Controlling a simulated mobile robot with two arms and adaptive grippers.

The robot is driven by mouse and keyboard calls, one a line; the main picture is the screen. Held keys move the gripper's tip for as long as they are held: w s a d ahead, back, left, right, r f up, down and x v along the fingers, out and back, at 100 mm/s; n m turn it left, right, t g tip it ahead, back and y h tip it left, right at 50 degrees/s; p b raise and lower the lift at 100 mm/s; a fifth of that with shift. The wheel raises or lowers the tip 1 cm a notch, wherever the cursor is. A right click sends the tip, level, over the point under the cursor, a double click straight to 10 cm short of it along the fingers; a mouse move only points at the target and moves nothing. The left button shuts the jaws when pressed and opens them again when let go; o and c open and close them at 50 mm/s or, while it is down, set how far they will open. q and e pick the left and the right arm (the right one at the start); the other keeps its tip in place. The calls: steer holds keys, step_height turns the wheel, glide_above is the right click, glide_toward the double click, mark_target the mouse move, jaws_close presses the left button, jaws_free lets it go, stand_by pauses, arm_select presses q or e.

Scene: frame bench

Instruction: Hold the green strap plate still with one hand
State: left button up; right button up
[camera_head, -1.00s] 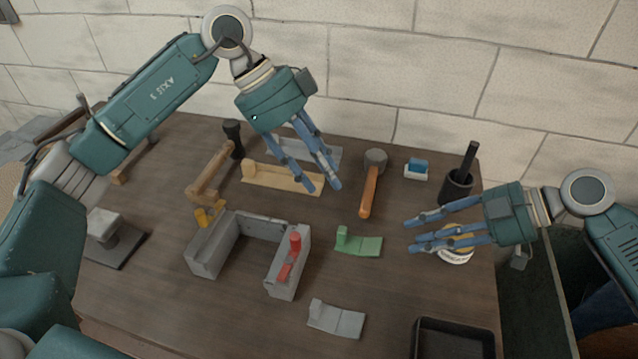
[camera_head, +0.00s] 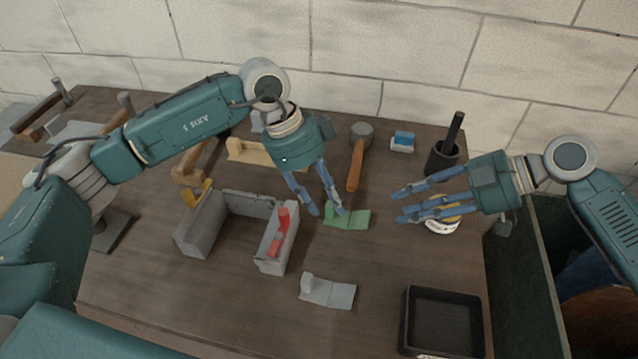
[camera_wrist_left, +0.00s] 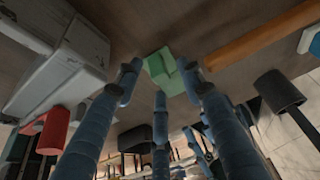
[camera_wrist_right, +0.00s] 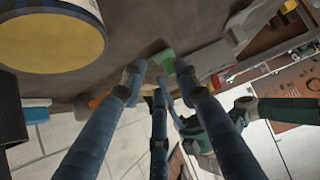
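The green strap plate (camera_head: 352,217) lies on the workbench, right of the grey frame. Its raised end is partly covered by my left fingers in the head view. My left gripper (camera_head: 328,212) is open and points down just above that end. In the left wrist view the green strap plate (camera_wrist_left: 165,72) shows between the open fingertips, with no clear contact. My right gripper (camera_head: 396,203) is open and empty, to the right of the plate and apart from it. The right wrist view shows the green strap plate (camera_wrist_right: 164,60) beyond the right fingertips.
The grey frame (camera_head: 195,235) with a red clamp (camera_head: 282,225) stands left of the plate. A mallet (camera_head: 356,165) lies behind it. A grey strap plate (camera_head: 328,292) lies in front. A black tray (camera_head: 479,300), a tape roll (camera_head: 442,226) and a black cup (camera_head: 436,160) are right.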

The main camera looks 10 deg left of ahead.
arm_select(q)
steer(key=shift+d+f, duration=0.1)
steer(key=shift+f, duration=0.1)
jaws_close()
arm_select(e)
steer(key=shift+c, duration=0.3)
